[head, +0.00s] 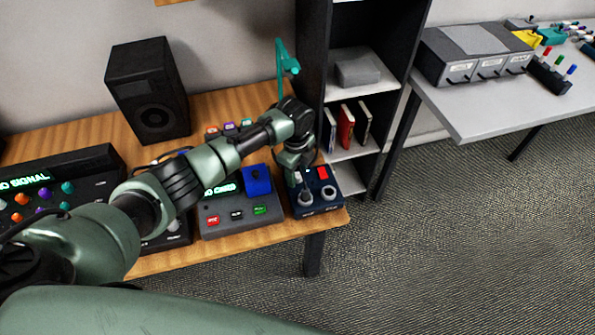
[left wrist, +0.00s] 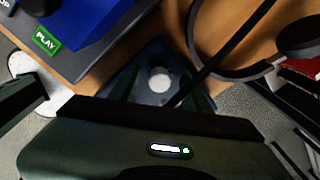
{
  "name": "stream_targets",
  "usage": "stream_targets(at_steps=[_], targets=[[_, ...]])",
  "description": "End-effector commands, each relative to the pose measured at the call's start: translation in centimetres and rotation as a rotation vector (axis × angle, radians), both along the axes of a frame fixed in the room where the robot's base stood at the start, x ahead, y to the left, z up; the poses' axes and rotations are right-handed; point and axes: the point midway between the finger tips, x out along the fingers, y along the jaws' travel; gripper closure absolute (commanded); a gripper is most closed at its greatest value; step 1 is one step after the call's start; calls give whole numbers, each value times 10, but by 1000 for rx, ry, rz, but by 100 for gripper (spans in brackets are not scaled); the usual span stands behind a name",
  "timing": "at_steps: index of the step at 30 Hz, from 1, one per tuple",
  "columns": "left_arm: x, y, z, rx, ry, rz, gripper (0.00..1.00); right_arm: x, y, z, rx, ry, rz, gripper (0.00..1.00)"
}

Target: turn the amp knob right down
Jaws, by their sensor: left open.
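A dark blue box with a red switch, which looks like the amp (head: 333,183), stands at the right end of the wooden desk. Two round light grey knobs sit on it, a left knob (head: 305,198) and a right knob (head: 329,192). My left gripper (head: 302,176) is open, pointing down just above the box and partly covering its back left. In the left wrist view the box (left wrist: 150,97) lies ahead of the gripper with one pale round knob (left wrist: 160,80) near the middle. I cannot tell which knob this is. My right gripper is out of view.
A grey deck (head: 240,217) with coloured buttons and a blue block (head: 257,181) stands close left of the box. A black cable (left wrist: 215,68) passes close to the box.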

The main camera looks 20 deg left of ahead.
Motion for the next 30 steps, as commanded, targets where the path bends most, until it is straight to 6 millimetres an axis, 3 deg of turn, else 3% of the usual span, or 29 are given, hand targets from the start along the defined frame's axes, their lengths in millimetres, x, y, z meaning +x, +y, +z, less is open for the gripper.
stream_targets(at_steps=[4,9,14,30], targets=[[0,0,-3,0,-1,-1,52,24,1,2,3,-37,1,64],[0,0,-3,0,-1,-1,55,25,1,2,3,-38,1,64],[0,0,-3,0,-1,0,99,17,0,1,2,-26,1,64],[0,-1,-1,-1,0,125,100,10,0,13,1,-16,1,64]])
